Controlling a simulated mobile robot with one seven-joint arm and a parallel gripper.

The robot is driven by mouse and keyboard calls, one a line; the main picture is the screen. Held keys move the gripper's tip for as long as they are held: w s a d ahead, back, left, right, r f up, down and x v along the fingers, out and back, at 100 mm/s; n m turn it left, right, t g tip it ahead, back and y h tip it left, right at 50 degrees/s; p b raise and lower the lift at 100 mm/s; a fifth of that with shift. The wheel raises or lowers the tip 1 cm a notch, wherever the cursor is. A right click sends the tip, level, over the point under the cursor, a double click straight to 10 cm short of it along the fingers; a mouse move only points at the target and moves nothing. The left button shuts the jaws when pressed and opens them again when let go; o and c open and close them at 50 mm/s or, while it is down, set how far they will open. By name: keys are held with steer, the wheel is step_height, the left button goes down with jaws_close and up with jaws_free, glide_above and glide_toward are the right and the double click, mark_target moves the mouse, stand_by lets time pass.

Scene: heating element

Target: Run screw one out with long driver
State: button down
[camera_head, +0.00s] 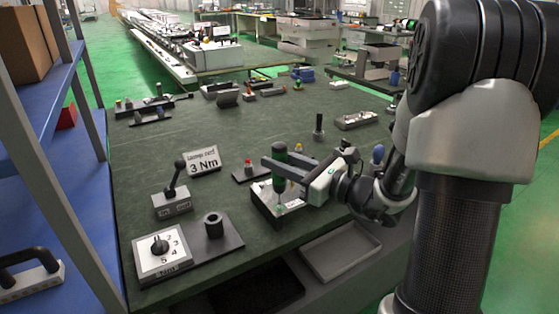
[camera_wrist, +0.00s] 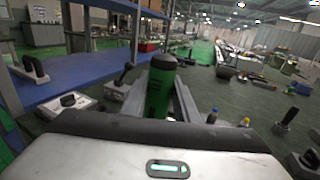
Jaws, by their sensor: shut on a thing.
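My gripper (camera_head: 280,166) is shut on the green-handled driver (camera_head: 279,186). The driver stands about upright, its shaft pointing down at the small white and grey unit (camera_head: 261,206) near the table's front edge. In the wrist view the driver's green handle (camera_wrist: 158,92) with its dark top stands between my gripper's two fingers (camera_wrist: 160,110). The driver's tip is at or just above the unit; I cannot tell if it touches. The screw under it is too small or hidden to make out.
Left of the unit are a lever box (camera_head: 172,203), a "3 Nm" sign (camera_head: 203,162) and a numbered dial plate (camera_head: 162,253) beside a black socket (camera_head: 213,227). A blue-handled tool (camera_head: 377,156) stands at right. A grey tray (camera_head: 340,252) lies below the table edge.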

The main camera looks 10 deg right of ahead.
mark_target(286, 147)
steer(key=shift+f+b, duration=0.35)
steer(key=shift+f, duration=0.3)
stand_by(1.9)
steer(key=shift+r, duration=0.1)
steer(key=shift+r+p, duration=2.1)
steer(key=shift+r, duration=0.55)
